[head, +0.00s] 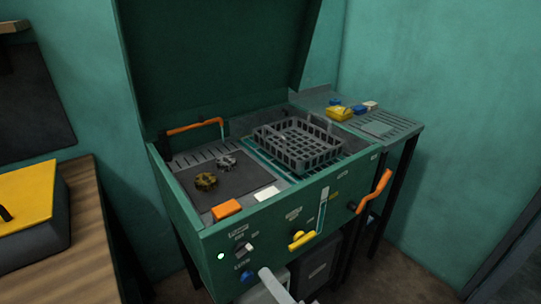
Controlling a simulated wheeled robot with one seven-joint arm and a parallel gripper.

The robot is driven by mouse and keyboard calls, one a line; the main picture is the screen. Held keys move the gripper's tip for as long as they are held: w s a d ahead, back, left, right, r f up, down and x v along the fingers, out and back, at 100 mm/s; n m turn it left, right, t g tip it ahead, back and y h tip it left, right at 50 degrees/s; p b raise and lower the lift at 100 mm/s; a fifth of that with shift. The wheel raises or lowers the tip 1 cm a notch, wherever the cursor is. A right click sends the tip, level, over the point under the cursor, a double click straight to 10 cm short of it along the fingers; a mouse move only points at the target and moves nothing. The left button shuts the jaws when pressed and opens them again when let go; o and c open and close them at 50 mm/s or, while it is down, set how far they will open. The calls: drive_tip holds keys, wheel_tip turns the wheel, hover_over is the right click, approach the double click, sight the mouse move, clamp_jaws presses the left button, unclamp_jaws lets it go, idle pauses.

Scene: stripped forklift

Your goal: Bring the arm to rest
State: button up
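My gripper is not in view, so I cannot see whether it is open or shut or where it is. A pale grey bar (276,286) enters at the bottom edge of the head view, in front of the green machine; I cannot tell what it belongs to.
A green washer-like cabinet (215,245) stands open with its lid (215,60) up. It holds a grey basket (298,145) and two gear-like parts (206,181). Orange handles (374,190) stick out. A side shelf (405,128) is at right, a wooden bench (85,245) at left.

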drive_tip(key=s+d+r+n+t+h+p, duration=0.3)
drive_tip(key=s+d+h, duration=0.5)
drive_tip(key=s+d, duration=0.45)
drive_tip(key=s+d+r+n+g+h+p, duration=0.1)
drive_tip(key=s+d+r+n+p, duration=0.1)
drive_tip(key=s, duration=0.8)
drive_tip(key=s+d+r+n+g+h+p, duration=0.1)
drive_tip(key=s+d+r+n+p, duration=0.1)
drive_tip(key=s, duration=0.8)
drive_tip(key=d+r+p, duration=0.1)
drive_tip(key=d, duration=0.1)
drive_tip(key=shift+d+r+g+h, duration=0.3)
drive_tip(key=shift+d+r+g, duration=0.05)
drive_tip(key=shift+d+g, duration=0.05)
